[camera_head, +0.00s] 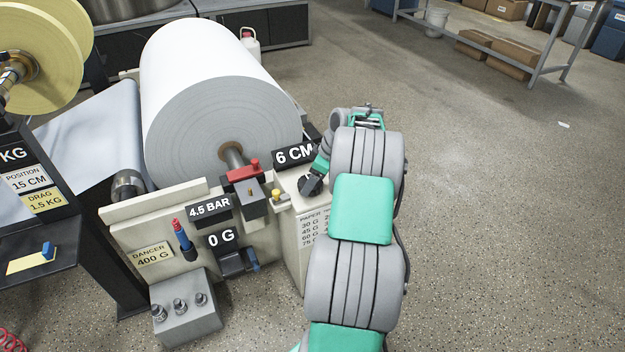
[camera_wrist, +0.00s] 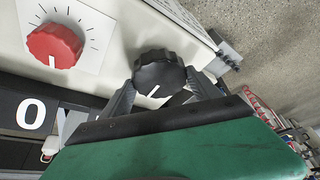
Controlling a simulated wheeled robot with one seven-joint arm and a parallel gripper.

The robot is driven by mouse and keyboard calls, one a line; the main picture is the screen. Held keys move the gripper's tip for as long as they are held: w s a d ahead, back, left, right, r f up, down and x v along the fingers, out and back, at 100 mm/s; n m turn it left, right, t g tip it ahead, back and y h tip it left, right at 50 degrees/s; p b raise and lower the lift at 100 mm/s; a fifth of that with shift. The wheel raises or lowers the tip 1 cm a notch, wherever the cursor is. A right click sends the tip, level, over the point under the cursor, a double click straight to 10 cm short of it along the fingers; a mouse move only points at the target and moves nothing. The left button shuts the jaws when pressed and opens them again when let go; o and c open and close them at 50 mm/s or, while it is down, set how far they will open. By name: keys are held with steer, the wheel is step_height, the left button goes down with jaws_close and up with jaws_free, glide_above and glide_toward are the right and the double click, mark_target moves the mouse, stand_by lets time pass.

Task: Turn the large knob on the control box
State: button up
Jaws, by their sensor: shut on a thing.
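A ribbed black knob (camera_wrist: 158,72) with a white pointer line sits on the pale control box (camera_wrist: 112,62) in the wrist view. My gripper (camera_wrist: 161,90) is shut on it, with one finger on each side. The pointer line faces the lower part of the picture. A red knob (camera_wrist: 54,45) with dial ticks around it is on the same box, to the left and apart from my fingers. In the head view, my gripper (camera_head: 311,185) is at the top of the box (camera_head: 298,262), by the 6 CM sign (camera_head: 294,155). I cannot make out the black knob there.
A large white paper roll (camera_head: 215,85) stands left of my arm. A red-topped block (camera_head: 245,171) and a yellow-topped part (camera_head: 276,196) are close to my gripper's left. A grey box with several small knobs (camera_head: 185,308) is at lower left.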

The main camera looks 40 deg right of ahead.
steer(key=shift+m, duration=0.5)
steer(key=m+h, duration=0.1)
steer(key=m, duration=0.1)
steer(key=shift+a+r+m, duration=0.1)
steer(key=shift+a+m, duration=0.05)
steer(key=shift+m, duration=0.25)
steer(key=m+h+p, duration=0.1)
steer(key=m, duration=0.2)
steer(key=shift+a+m+h, duration=0.1)
steer(key=shift+m+h, duration=0.2)
steer(key=shift+h, duration=0.1)
steer(key=m+h+p, duration=0.1)
steer(key=m, duration=0.2)
steer(key=shift+a+m, duration=0.1)
steer(key=shift+m, duration=0.2)
steer(key=shift+m+g+h+p, duration=0.4)
steer(key=shift+m+h, duration=0.3)
steer(key=shift+m, duration=0.9)
steer(key=o, duration=1.4)
steer(key=shift+c, duration=0.2)
